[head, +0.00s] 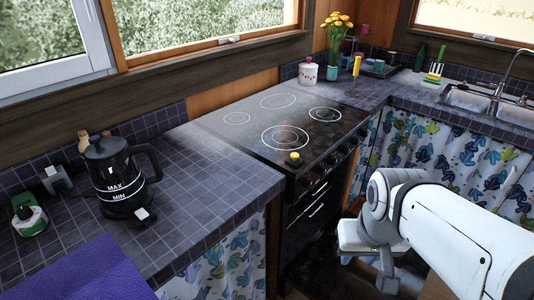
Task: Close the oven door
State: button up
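The oven is a black stove (318,205) set between two tiled counters, with a glass cooktop (285,125) on top. Its front is seen at a steep angle, with knobs along the upper edge and pale handle-like lines below. A dark flat surface (325,278) juts out low at the stove's front; it looks like the oven door hanging open, but my arm partly hides it and its exact angle is unclear. My gripper (386,284) points down to the right of this surface, in front of the stove.
A black kettle (122,178) stands on the left counter (215,185). A small yellow object (295,156) sits at the cooktop's front edge. Patterned curtains (425,150) hang under the sink counter behind my arm. A vase of yellow flowers (334,66) stands at the back.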

aim_at(320, 275)
jog(key=u, duration=2.65)
jog(key=k, duration=2.6)
jog(key=z, duration=1.35)
jog(key=i, duration=1.05)
jog(key=z, duration=0.05)
